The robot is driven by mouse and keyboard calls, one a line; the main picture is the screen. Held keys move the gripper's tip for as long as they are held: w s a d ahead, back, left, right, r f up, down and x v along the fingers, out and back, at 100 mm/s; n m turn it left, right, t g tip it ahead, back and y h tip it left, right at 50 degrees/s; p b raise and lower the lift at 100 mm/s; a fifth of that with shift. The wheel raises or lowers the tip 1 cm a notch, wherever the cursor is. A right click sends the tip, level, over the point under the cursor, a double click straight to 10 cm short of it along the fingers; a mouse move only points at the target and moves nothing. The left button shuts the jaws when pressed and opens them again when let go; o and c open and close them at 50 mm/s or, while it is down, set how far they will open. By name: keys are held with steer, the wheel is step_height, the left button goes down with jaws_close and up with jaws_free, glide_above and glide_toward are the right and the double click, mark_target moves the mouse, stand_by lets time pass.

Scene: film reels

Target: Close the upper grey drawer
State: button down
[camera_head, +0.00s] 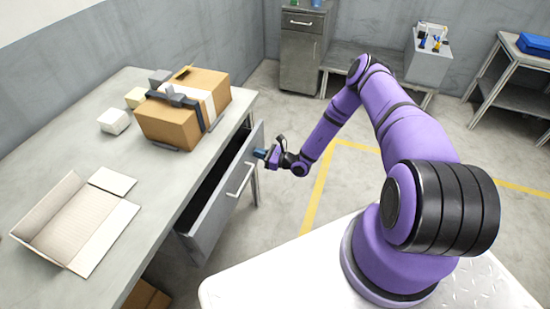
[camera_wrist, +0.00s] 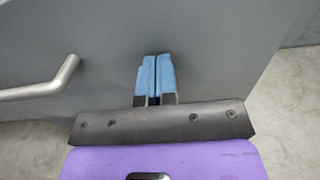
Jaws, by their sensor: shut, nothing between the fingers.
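The upper grey drawer (camera_head: 218,215) is pulled open under the worktable, with its dark inside showing in the head view. Its front panel (camera_wrist: 215,60) fills much of the wrist view. A metal bar handle (camera_head: 241,180) is on the front; part of the handle (camera_wrist: 50,80) shows at the left in the wrist view. My gripper (camera_head: 261,154) is shut and empty at the far end of the drawer front, off the handle. Its blue fingertips (camera_wrist: 155,75) are together and point at the panel, right of the handle. I cannot tell whether they touch it.
The worktable (camera_head: 150,185) carries a taped cardboard box (camera_head: 185,115), an open flat carton (camera_head: 75,220) and small blocks. A grey cabinet (camera_head: 300,65) and a low bench stand at the back. The floor right of the drawer is clear, with yellow lines.

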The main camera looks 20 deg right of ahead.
steer(key=x, duration=0.6)
steer(key=shift+w+a, duration=0.2)
steer(key=shift+a, duration=0.05)
steer(key=shift+a+r, duration=0.1)
steer(key=shift+r, duration=0.05)
